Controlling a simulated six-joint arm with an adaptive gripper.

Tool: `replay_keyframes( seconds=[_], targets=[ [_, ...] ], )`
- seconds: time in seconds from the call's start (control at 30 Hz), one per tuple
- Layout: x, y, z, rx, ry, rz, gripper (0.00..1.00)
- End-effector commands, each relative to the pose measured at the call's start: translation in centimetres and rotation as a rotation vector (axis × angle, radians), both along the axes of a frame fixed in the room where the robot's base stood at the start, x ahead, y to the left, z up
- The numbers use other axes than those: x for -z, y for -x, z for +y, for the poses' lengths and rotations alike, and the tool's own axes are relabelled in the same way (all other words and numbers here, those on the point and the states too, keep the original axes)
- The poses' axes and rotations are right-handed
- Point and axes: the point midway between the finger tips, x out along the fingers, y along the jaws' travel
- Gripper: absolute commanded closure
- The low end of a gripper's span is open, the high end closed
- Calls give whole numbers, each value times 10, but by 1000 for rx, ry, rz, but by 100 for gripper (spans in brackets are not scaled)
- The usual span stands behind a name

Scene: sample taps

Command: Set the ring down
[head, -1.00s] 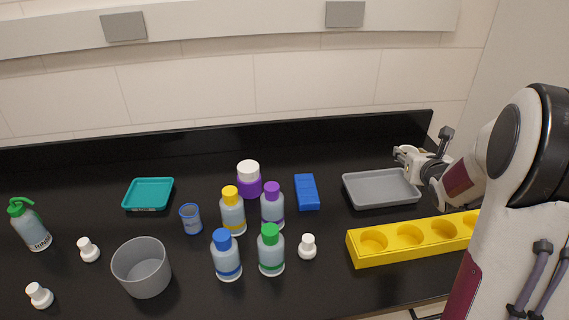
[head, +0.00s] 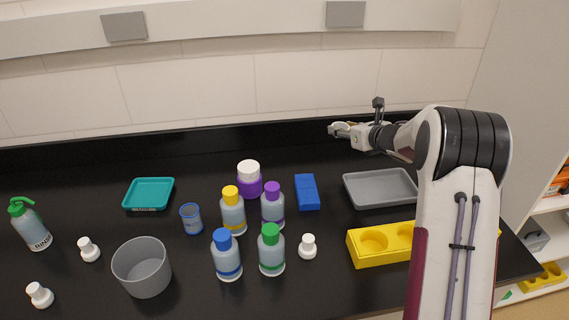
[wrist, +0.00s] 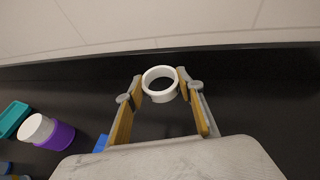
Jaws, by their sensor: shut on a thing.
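A white ring (wrist: 160,97) is between the fingertips of my gripper (wrist: 160,88) in the wrist view. The fingers touch it from both sides, and its round opening faces the camera. In the head view my gripper (head: 335,129) is at the back of the counter, up near the dark backsplash, above and left of the grey tray. The ring is too small to make out clearly there. The dark counter (head: 330,170) lies below the gripper.
The grey tray (head: 381,204) and yellow holed rack (head: 376,261) are at the right. A blue block (head: 307,192), several capped bottles, a purple jar (head: 250,188), a grey bin (head: 126,274) and a teal tray (head: 136,204) spread leftward. The back strip of counter is clear.

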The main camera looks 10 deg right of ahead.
Motion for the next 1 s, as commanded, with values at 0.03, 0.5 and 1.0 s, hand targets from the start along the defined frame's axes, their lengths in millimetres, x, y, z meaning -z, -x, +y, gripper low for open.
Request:
replay_keyframes(
  seconds=[0.03, 0.5, 1.0],
  targets=[
    [3, -7, 9, -28, 0, 0, 76],
    [23, -49, 87, -295, 2, -1, 76],
    [33, -57, 141, -542, 2, -2, 76]
  ],
)
